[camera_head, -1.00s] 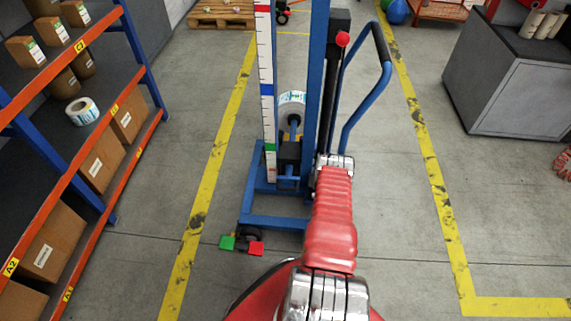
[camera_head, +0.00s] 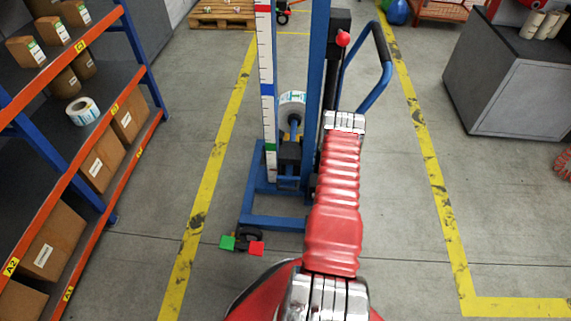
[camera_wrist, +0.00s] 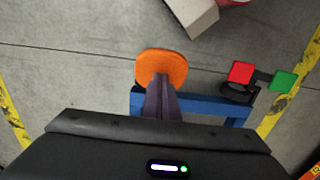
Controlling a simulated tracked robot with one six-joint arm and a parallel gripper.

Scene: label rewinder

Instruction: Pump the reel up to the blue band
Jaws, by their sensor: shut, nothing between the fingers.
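A blue lifter frame (camera_head: 275,221) stands ahead in the head view. Its white scale (camera_head: 267,60) has a red band at the top, a blue band (camera_head: 267,90) in the middle and a green band (camera_head: 269,147) low down. The white reel (camera_head: 292,103) sits low beside the scale; its top edge appears about level with the blue band. In the wrist view my gripper (camera_wrist: 162,80) is shut and empty, its fingertips over an orange round pad (camera_wrist: 161,64); contact is unclear. In the head view my arm hides gripper and pad.
Green (camera_head: 227,242) and red (camera_head: 257,248) pedals sit at the frame's front left. A shelf (camera_head: 110,110) stands left, a grey cabinet (camera_head: 516,88) right.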

